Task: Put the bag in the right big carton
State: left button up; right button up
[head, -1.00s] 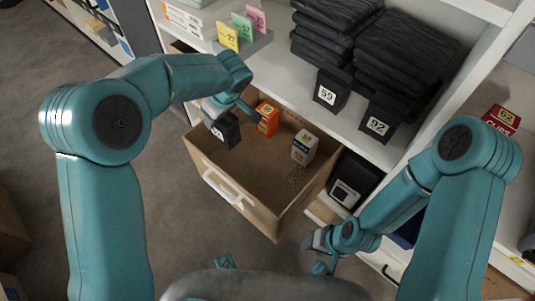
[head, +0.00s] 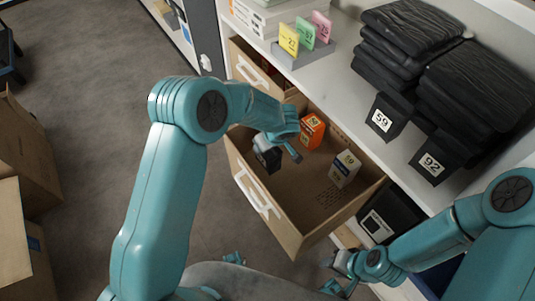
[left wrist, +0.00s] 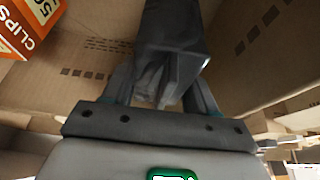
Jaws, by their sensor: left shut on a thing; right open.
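A small dark bag (head: 268,157) is in the front left part of the open drawer (head: 325,226). My left gripper (head: 283,146) reaches down into the drawer and is shut on this bag. In the left wrist view the dark bag (left wrist: 172,45) stands between the two fingers, with brown drawer walls around it. Whether it touches the drawer floor cannot be told. My right gripper (head: 338,276) is open and empty, low in front of the drawer, away from the bag. Big brown cartons stand on the floor at the left: one farther (head: 28,160) and one nearer (head: 12,230).
The drawer also holds an orange clips box (head: 311,131) and a white box (head: 345,169). Above it, a white shelf carries black folded stacks (head: 470,90) with tags and a card holder (head: 305,52). Grey floor (head: 90,100) lies clear between cartons and drawer.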

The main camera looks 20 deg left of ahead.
aim_at(275, 149)
pick_arm(q)
jog(key=shift+w+f+b, duration=0.1)
jog(key=shift+f+b, duration=0.2)
jog(key=shift+f, duration=2.2)
jog(key=shift+f+b, duration=0.2)
jog(key=shift+b, duration=0.15)
jog(key=o, duration=1.1)
jog(key=shift+r, duration=0.1)
jog(key=shift+r+p, duration=0.4)
jog(key=shift+p, duration=0.1)
jog(key=p+v, duration=0.1)
jog(key=v, duration=1)
jog(key=shift+d+r, duration=0.15)
jog(key=shift+d, duration=0.05)
